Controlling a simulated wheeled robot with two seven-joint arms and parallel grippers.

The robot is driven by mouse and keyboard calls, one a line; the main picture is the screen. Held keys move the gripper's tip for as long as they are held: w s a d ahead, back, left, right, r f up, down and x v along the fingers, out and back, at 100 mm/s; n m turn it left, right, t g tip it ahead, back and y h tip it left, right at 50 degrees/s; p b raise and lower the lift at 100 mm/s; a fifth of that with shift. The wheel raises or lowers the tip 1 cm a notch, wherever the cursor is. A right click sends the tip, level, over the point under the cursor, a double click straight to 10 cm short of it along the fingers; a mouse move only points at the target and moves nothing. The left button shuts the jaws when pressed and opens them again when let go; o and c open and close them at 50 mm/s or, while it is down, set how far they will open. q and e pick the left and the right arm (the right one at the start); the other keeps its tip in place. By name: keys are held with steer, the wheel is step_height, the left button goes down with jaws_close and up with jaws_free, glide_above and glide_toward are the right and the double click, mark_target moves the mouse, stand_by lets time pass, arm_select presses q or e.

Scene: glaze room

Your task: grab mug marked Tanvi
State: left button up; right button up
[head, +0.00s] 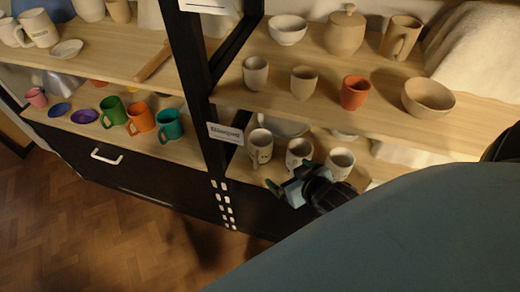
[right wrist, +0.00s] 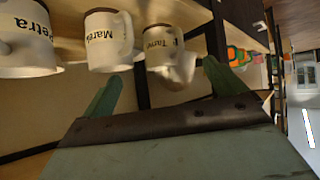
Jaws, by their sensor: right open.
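Three cream mugs with dark lettering stand on the lower right shelf. In the right wrist view the mug whose label looks like Tanvi (right wrist: 160,45) is the rightmost; its lettering is small and partly turned away. It appears to be the leftmost of the three in the head view (head: 260,147). The mug beside it, perhaps marked Marek or Marta (right wrist: 105,40), is the middle one (head: 299,153). The Petra mug (right wrist: 28,38) is at the other end (head: 340,164). My right gripper (head: 284,190) is open and empty at the shelf's front, just short of the mugs; its fingers (right wrist: 160,88) point towards them. My left gripper is not in view.
A black upright post (head: 200,80) with a label stands left of the mugs. The upper shelf, holding bowls, cups and a red cup (head: 355,92), lies above them. Coloured mugs, including a teal one (head: 169,125), stand on the left shelf. A pale plate (head: 288,127) is behind the mugs.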

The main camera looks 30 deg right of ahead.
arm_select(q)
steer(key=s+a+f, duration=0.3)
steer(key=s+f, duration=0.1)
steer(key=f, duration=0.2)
arm_select(e)
steer(key=w+d+t, duration=0.1)
steer(key=w+t, duration=0.1)
steer(key=y+b, duration=0.1)
steer(key=b, duration=0.2)
glide_toward(266, 143)
steer(key=a+r, duration=0.3)
steer(key=shift+t, duration=0.4)
steer(key=b+x, duration=0.1)
steer(key=x, duration=0.3)
steer(key=shift+w+r, duration=0.15)
steer(key=shift+w, duration=0.05)
steer(key=shift+w+b, duration=0.4)
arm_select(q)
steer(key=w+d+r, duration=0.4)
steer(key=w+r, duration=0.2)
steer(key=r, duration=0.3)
arm_select(e)
steer(key=c, duration=1.5)
steer(key=shift+c, duration=0.5)
